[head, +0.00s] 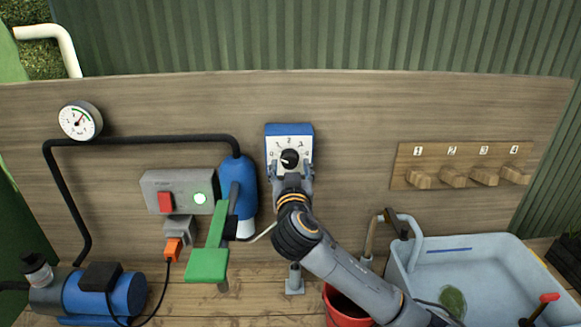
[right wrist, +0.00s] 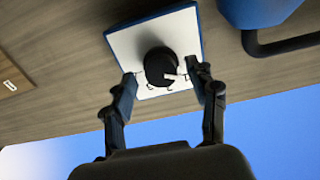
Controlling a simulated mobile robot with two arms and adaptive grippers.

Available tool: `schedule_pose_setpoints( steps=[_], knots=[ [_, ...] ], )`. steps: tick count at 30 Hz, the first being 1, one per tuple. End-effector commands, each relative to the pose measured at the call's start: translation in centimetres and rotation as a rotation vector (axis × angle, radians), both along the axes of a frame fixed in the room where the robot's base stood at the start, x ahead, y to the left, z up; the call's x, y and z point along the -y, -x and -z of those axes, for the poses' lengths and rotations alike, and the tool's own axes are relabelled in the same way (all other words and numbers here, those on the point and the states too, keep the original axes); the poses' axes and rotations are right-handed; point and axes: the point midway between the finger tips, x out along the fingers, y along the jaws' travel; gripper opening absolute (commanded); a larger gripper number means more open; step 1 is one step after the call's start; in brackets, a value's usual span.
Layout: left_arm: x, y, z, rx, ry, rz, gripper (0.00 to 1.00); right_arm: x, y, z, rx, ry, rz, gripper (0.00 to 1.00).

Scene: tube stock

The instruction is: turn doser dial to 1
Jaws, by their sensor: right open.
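The doser dial is a black round knob (head: 290,158) with a white pointer mark, on a white plate with a blue edge (head: 289,130) fixed to the wooden board. Numbers sit in an arc above the knob. The pointer is at the knob's left side in the head view, toward the low end of the scale; the exact number is unclear. My right gripper (head: 291,172) is in front of the plate, fingers apart. In the right wrist view the knob (right wrist: 160,66) lies between and just beyond the fingertips (right wrist: 168,84), apparently untouched. My left gripper is not in view.
Left of the dial are a blue cylinder (head: 238,180), a green lever (head: 208,262) and a grey switch box (head: 180,191). A gauge (head: 80,120) and a blue pump (head: 105,293) stand further left. A red bucket (head: 345,310), a grey-blue tub (head: 470,268) and numbered wooden pegs (head: 453,177) are right.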

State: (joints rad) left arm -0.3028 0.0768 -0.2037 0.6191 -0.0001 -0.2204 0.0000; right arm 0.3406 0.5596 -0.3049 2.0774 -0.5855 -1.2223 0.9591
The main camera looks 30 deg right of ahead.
Motion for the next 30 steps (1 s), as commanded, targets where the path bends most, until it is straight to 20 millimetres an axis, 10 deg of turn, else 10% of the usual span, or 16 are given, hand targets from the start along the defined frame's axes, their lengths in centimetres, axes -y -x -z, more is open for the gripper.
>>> schedule_pose_setpoints(
  steps=[10,30],
  knots=[
    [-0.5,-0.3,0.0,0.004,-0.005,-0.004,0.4,0.0,0.0,0.0,0.0,0.0,0.0,0.04],
    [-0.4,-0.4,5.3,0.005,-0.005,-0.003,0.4,-0.1,0.0,0.1,0.204,-0.331,-0.001,0.04]
  ],
)
